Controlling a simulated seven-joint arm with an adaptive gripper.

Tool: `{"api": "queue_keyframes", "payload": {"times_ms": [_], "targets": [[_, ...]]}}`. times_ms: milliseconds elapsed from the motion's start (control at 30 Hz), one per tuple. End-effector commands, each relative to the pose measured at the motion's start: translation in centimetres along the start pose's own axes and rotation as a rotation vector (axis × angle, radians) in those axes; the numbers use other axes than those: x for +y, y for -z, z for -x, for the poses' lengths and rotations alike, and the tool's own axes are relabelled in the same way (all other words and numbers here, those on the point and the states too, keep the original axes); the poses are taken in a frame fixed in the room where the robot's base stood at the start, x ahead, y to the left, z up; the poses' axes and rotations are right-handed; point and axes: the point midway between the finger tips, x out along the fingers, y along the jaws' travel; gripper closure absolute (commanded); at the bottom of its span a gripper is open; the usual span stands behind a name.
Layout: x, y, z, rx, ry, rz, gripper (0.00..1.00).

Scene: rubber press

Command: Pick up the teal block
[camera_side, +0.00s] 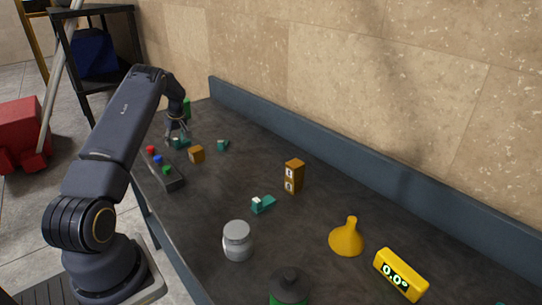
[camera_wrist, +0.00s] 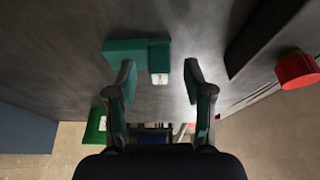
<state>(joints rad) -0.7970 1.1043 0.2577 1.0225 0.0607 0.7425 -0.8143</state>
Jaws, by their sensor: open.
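A teal block (camera_wrist: 128,50) with a small pale patch on a raised end lies on the dark bench. In the wrist view it is just beyond my open gripper (camera_wrist: 158,75), its pale end between the fingertips and its longer part reaching left past the left finger. In the side view my gripper (camera_side: 176,135) is at the far end of the bench, pointing down over this teal block (camera_side: 181,143). Two similar teal blocks lie elsewhere, one nearby (camera_side: 222,145) and one mid-bench (camera_side: 263,204). I cannot tell whether the fingers touch the block.
A dark button box (camera_side: 166,172) with red, blue and green buttons lies close by; its red button (camera_wrist: 296,70) shows at right. An orange block (camera_side: 196,154) is near. Farther off stand an orange box (camera_side: 294,176), a grey jar (camera_side: 237,240), and a yellow funnel (camera_side: 346,238).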

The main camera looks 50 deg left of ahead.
Motion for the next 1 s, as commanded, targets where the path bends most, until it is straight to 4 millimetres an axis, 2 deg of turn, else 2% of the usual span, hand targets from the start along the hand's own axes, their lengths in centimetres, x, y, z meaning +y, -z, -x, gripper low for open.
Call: {"api": "queue_keyframes", "payload": {"times_ms": [67,533,1000], "targets": [[0.00,-0.01,0.02,0.000,0.000,0.000,0.51],[0.01,-0.01,0.06,0.000,0.000,-0.001,1.00],[0.04,0.13,0.28,0.002,-0.001,0.000,1.00]]}}
